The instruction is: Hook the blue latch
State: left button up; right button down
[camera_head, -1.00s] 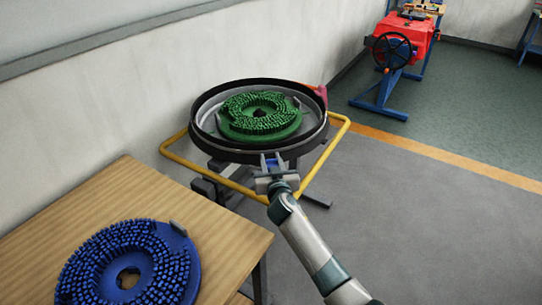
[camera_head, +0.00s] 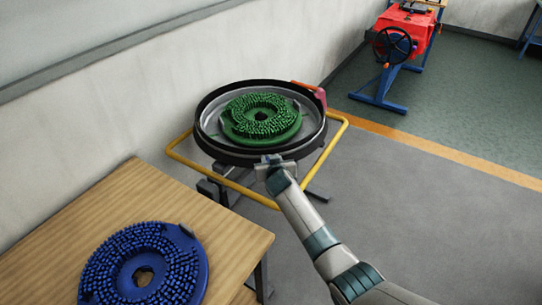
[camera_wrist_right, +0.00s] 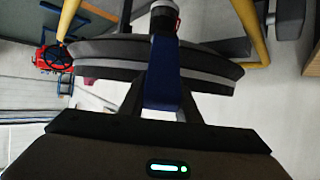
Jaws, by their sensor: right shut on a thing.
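The round tub (camera_head: 228,153) has a black rim and grey inside, and a green bristle disc (camera_head: 262,117) lies in it. My right gripper (camera_head: 268,162) is at the tub's near side, against the rim in this view, and largely covers the latch there. In the right wrist view the blue latch (camera_wrist_right: 162,82) stands between the two dark fingers of my right gripper (camera_wrist_right: 161,104), which is shut on it. The black and grey tub wall (camera_wrist_right: 215,68) is just behind it. Whether the latch is hooked on the rim cannot be told. My left gripper is not in view.
A red latch (camera_head: 318,96) sits at the tub's right rim. A yellow tubular frame (camera_head: 335,150) surrounds the tub. A wooden table (camera_head: 130,195) with a blue bristle disc (camera_head: 185,265) stands at left. A red machine (camera_head: 405,35) is far right. Grey floor right is clear.

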jog(key=shift+w+r+g+p, duration=0.3)
jog(key=shift+g+p, duration=0.1)
jog(key=shift+p, duration=0.15)
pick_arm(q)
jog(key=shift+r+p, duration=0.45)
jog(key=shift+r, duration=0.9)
pick_arm(e)
jog(key=shift+w+f+g, duration=0.15)
jog(key=shift+w+g, duration=0.15)
jog(key=shift+g, duration=0.2)
jog(key=c, duration=1.3)
grip_release()
jog(key=shift+a, duration=0.1)
jog(key=shift+c, duration=0.2)
jog(key=shift+s, duration=0.15)
jog(key=shift+v, duration=1.15)
pick_arm(q)
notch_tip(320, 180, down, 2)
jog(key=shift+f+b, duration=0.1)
jog(key=shift+b, duration=0.95)
pick_arm(e)
jog(key=a+v, duration=0.1)
jog(key=v, duration=1.3)
jog(key=shift+s+d+r, duration=0.25)
jog(key=shift+d+r, duration=0.15)
jog(key=shift+d, duration=0.05)
